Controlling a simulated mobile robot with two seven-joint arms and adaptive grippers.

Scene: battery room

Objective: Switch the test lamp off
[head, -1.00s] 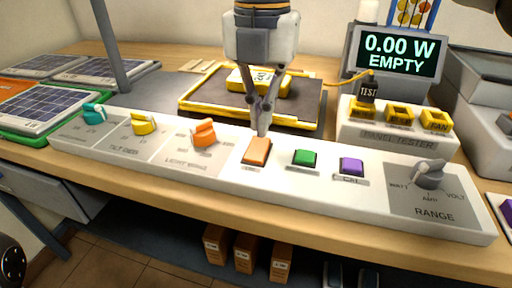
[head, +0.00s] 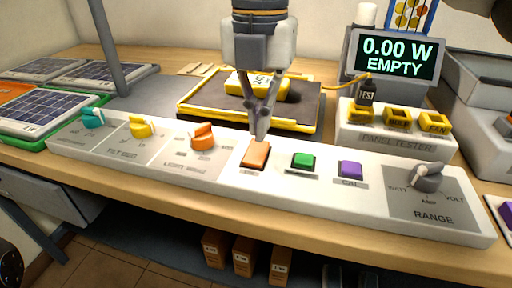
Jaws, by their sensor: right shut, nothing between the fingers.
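A long white control panel (head: 330,198) lies along the front of the bench. An orange rocker switch (head: 256,155) sits near its middle; the small label under it is too blurred to read. My right gripper (head: 260,134) points down with its fingers together and empty. Its tips are at the far end of the orange switch, close to or touching it; I cannot tell which. No test lamp can be clearly made out. My left gripper does not show.
Green (head: 304,161) and purple (head: 350,169) buttons sit right of the switch, then a grey range knob (head: 427,177). Teal, yellow and orange knobs (head: 203,136) are to its left. Behind stand a yellow-edged tray (head: 193,110) and a display (head: 396,56) reading 0.00 W EMPTY.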

